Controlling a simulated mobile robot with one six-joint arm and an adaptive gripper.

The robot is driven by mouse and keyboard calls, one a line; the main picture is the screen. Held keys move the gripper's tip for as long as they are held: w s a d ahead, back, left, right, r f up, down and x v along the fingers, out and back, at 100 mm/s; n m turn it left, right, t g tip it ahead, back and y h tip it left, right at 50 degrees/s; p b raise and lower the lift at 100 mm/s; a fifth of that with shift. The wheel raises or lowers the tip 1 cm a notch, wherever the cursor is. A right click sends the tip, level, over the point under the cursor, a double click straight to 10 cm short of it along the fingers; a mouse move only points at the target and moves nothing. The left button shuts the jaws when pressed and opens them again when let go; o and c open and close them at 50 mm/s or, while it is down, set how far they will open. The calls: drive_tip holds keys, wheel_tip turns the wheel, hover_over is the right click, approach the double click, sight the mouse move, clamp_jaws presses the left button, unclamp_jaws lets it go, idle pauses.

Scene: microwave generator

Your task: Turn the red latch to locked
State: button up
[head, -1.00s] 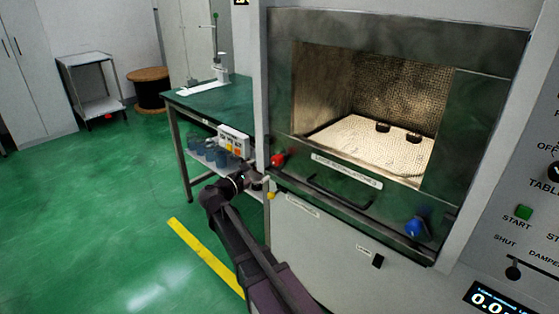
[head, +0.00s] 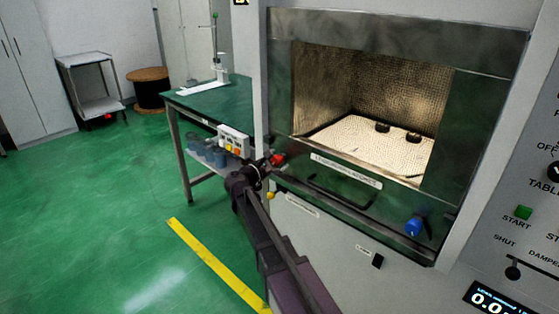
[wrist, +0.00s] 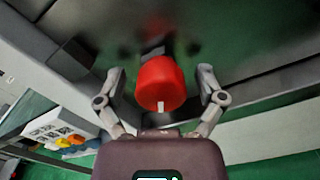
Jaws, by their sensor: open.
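The red latch (head: 278,159) is a round red knob at the lower left of the microwave door frame. In the wrist view the red latch (wrist: 160,84) fills the middle, with a short white mark on its lower rim. My gripper (wrist: 161,76) is open, with one finger on each side of the knob and a gap visible on both sides. In the head view my gripper (head: 262,165) is at the knob and small, partly hidden by my own wrist.
A blue knob (head: 414,226) is at the door's lower right, and a black handle (head: 341,193) runs along its lower edge. A yellow knob (head: 270,196) is just below the red latch. A green bench (head: 215,108) stands to the left behind my arm.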

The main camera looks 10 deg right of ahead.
drive_tip(key=c, duration=1.1)
drive_tip(key=shift+d, duration=0.15)
drive_tip(key=shift+c, duration=0.2)
